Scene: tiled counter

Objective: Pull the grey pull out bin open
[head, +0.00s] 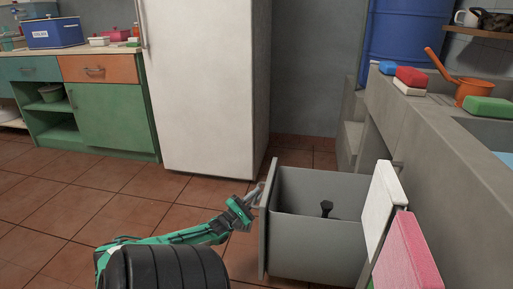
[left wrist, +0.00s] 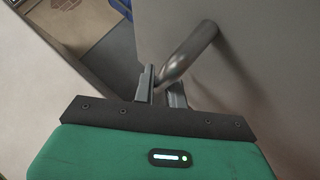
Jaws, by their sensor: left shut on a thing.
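The grey pull out bin (head: 315,240) stands out from under the concrete counter, its open top showing a dark object (head: 326,208) inside. Its front panel (head: 266,215) faces left. My left gripper (head: 256,196) is at the front panel's handle, shut on it. In the left wrist view the metal bar handle (left wrist: 190,55) runs between the two fingers (left wrist: 162,88) of my left gripper, and the grey panel (left wrist: 265,70) fills the right side. My right gripper is not in view.
A white fridge (head: 205,90) stands behind, with green cabinets (head: 112,115) to its left. The concrete counter (head: 435,130) at right holds sponges and an orange pot (head: 468,90). White and pink panels (head: 384,200) stand right of the bin. Tiled floor (head: 60,210) at left is clear.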

